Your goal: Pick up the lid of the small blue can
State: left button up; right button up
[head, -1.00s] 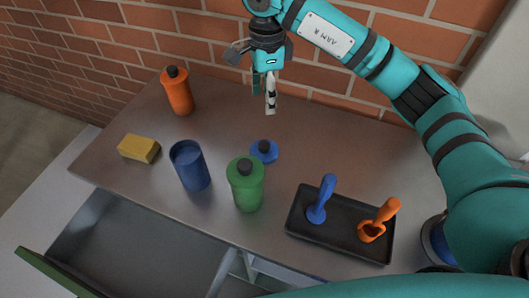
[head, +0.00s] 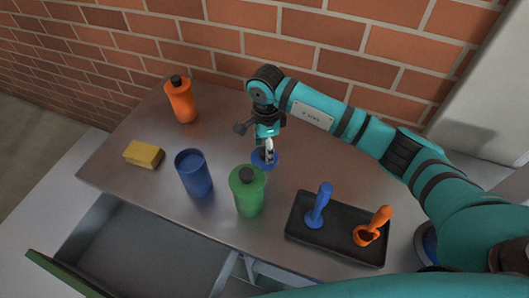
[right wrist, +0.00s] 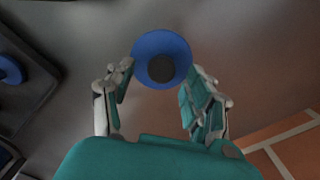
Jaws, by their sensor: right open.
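The blue lid (head: 265,160) with a dark knob lies flat on the table, behind the green bottle. In the right wrist view the lid (right wrist: 160,50) shows from above, just beyond and between my fingertips. The open blue can (head: 194,173) stands upright to the left of the lid, with no lid on it. My right gripper (head: 268,150) is directly above the lid, open and empty; its fingers partly cover the lid in the head view. In the right wrist view the fingers of my right gripper (right wrist: 158,88) stand apart. My left gripper is not in view.
The green bottle (head: 248,192) stands close in front of the lid. An orange bottle (head: 181,101) and a yellow sponge (head: 144,154) are at the left. An open drawer (head: 150,255) is in front.

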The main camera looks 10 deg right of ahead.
jog(key=shift+f, duration=0.85)
jog(key=shift+c, duration=0.4)
grip_shut()
jog(key=shift+r, duration=0.15)
